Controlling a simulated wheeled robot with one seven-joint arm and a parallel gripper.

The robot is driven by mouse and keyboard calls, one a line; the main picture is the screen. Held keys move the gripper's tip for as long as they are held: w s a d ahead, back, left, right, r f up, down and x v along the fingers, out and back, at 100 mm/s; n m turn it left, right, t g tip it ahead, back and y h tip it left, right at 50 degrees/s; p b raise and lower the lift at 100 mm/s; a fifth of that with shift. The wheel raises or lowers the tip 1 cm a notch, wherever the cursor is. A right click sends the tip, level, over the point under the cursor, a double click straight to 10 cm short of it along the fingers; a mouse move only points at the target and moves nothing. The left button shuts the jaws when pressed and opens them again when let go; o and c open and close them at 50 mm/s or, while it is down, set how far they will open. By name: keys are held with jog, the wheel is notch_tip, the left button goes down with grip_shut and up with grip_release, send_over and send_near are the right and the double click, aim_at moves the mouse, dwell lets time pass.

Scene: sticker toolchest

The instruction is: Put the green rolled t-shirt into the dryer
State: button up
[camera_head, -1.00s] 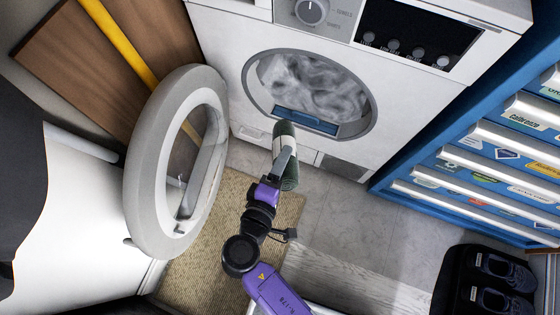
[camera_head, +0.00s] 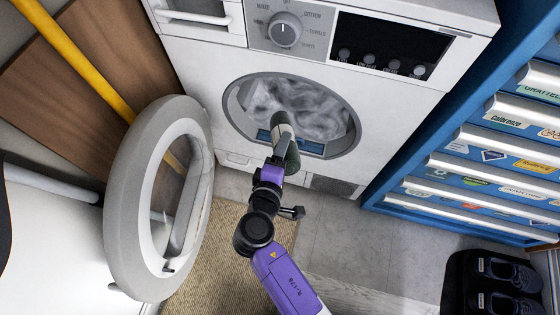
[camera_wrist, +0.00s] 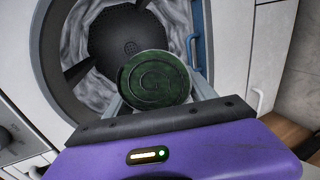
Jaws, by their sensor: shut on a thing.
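The green rolled t-shirt (camera_head: 291,154) is a dark green roll with a pale band, held in my gripper (camera_head: 282,150). Its round green end fills the middle of the wrist view (camera_wrist: 154,80), between the two fingers. The dryer (camera_head: 400,95) is white, with its round opening (camera_head: 237,105) facing me. The roll overlaps the lower part of the opening in the head view; how far it is from the rim I cannot tell. In the wrist view the drum (camera_wrist: 130,35) shows behind the roll, with grey walls. The round dryer door (camera_head: 128,215) stands wide open at left.
A blue toolchest (camera_head: 385,170) with stickered drawers stands to the right. Dark shoes (camera_head: 495,272) sit on a black mat at lower right. A woven mat (camera_head: 205,255) lies on the floor below the door. A yellow pole (camera_head: 75,55) leans at upper left.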

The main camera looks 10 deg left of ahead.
jog(key=w+d+b, duration=0.1)
jog(key=w+b, duration=1.1)
jog(key=w, duration=1.9)
jog(key=shift+w, duration=0.15)
jog(key=o, duration=1.6)
jog(key=p+v, duration=0.5)
jog(key=v, duration=0.2)
jog(key=shift+s+p, duration=0.3)
jog(key=shift+s, duration=0.1)
jog(key=shift+r, duration=0.15)
